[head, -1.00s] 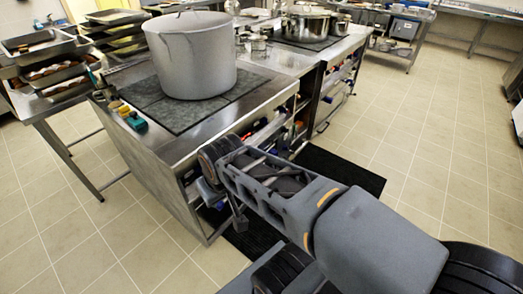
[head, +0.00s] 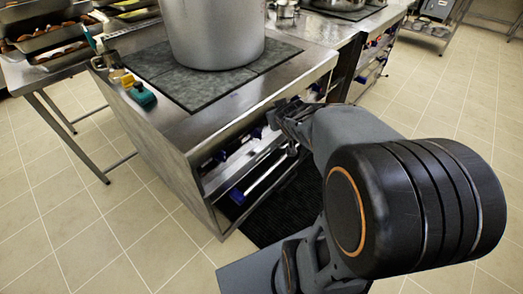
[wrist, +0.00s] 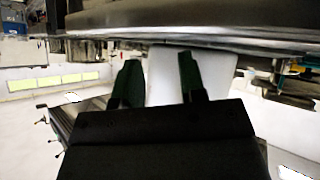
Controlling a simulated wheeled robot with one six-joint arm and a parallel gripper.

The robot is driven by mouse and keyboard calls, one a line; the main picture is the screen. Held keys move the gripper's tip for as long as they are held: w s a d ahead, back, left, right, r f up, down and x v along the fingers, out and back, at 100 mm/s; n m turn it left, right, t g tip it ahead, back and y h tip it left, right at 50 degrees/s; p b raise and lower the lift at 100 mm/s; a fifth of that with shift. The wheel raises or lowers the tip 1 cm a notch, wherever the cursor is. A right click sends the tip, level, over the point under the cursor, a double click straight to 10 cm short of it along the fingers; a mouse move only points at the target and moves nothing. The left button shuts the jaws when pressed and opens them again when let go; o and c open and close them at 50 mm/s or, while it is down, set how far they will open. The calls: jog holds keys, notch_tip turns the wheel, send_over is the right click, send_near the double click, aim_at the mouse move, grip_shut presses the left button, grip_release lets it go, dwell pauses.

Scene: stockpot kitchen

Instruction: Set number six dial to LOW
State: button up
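The stove (head: 187,130) stands left of centre in the head view. Several blue dials show on its front, among them an upper one (head: 220,156) and a lower one (head: 237,196). No numbers or LOW marks can be read, so I cannot tell which dial is number six. My gripper (head: 283,113) is at the stove's front, just below the top edge, and my arm hides part of the front there. In the wrist view my gripper (wrist: 158,66) has its two dark green fingers apart. A pale surface shows between and behind them. No dial can be made out there.
A large grey pot (head: 212,35) stands on the dark cooktop (head: 190,86). A green item (head: 142,94) lies at the left edge. A table with trays (head: 48,42) is further left. A dark floor mat (head: 284,213) lies before the stove.

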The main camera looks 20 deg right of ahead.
aim_at(261, 136)
jog(key=w+d+f+n+t+y+b, duration=0.1)
jog(key=w+d+f+t+y+b, duration=0.2)
jog(key=f, duration=0.4)
jog(key=w+d+f+n+t+b, duration=0.1)
jog(key=d+f+n+b, duration=0.15)
jog(key=f+b, duration=0.4)
notch_tip(261, 136, down, 9)
jog(key=s+n+t+y+b, duration=0.2)
jog(key=s+y+b, duration=0.1)
jog(key=y+b, duration=0.4)
jog(key=shift+m+y, duration=0.25)
jog(key=shift+y, duration=0.15)
jog(key=b+x, duration=0.1)
jog(key=x, duration=0.5)
jog(key=b+x, duration=0.1)
jog(key=x, duration=0.6)
jog(key=shift+w+d+b, duration=0.1)
jog(key=shift+w+b, duration=0.2)
jog(key=shift+w, duration=0.1)
jog(key=shift+c, duration=0.4)
grip_shut()
